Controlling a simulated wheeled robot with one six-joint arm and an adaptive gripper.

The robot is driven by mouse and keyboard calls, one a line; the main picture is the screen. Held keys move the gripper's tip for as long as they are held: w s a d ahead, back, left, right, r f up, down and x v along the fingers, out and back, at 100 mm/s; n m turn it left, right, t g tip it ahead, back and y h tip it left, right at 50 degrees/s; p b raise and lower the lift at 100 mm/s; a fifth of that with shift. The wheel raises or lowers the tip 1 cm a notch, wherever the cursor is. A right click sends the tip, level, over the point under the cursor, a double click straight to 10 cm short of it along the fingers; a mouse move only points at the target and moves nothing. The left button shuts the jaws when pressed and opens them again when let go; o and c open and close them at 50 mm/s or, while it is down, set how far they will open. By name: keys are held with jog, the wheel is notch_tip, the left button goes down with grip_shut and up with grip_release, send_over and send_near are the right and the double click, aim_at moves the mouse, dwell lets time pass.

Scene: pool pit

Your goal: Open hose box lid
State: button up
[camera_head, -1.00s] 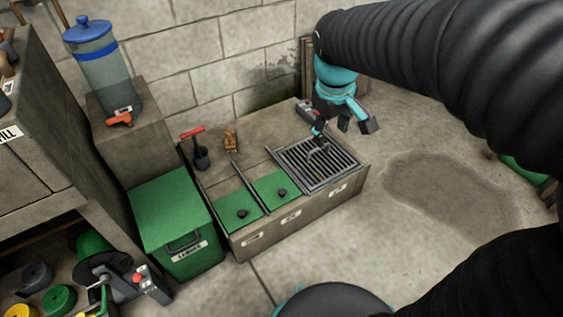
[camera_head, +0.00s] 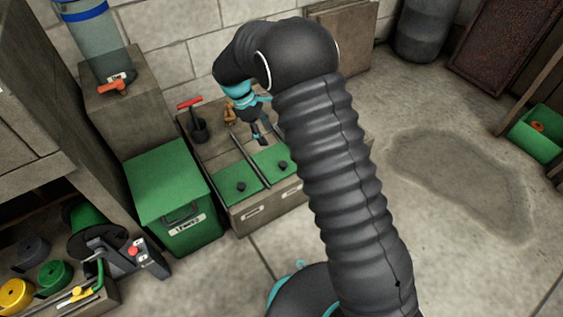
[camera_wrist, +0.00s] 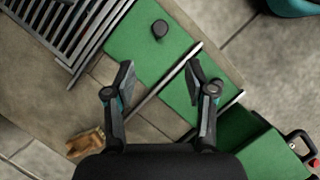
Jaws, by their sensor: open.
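Two flat green lids with black knobs lie in the top of a low stone bench: the left lid (camera_head: 232,189) and the right lid (camera_head: 268,163). Labels on the bench front are too small to read, so I cannot tell which is the hose box lid. My gripper (camera_head: 262,138) is above the bench, behind the lids. In the wrist view, my gripper (camera_wrist: 160,80) is open and empty, its fingers spread over the dark rail between the lids. One lid (camera_wrist: 145,42) is ahead; the other lid (camera_wrist: 220,72) is partly hidden by the right finger, near its knob.
A green bin (camera_head: 165,188) with a handle stands left of the bench. A red-handled tool (camera_head: 198,130) and a brown brush (camera_wrist: 87,143) sit at the bench's back. A metal grate (camera_wrist: 70,25) adjoins the lids. Open floor lies to the right.

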aim_at(283, 163)
jog(key=b+x, duration=0.2)
jog(key=x, duration=1.1)
jog(key=shift+d+f, duration=0.1)
jog(key=shift+f, duration=0.3)
grip_shut()
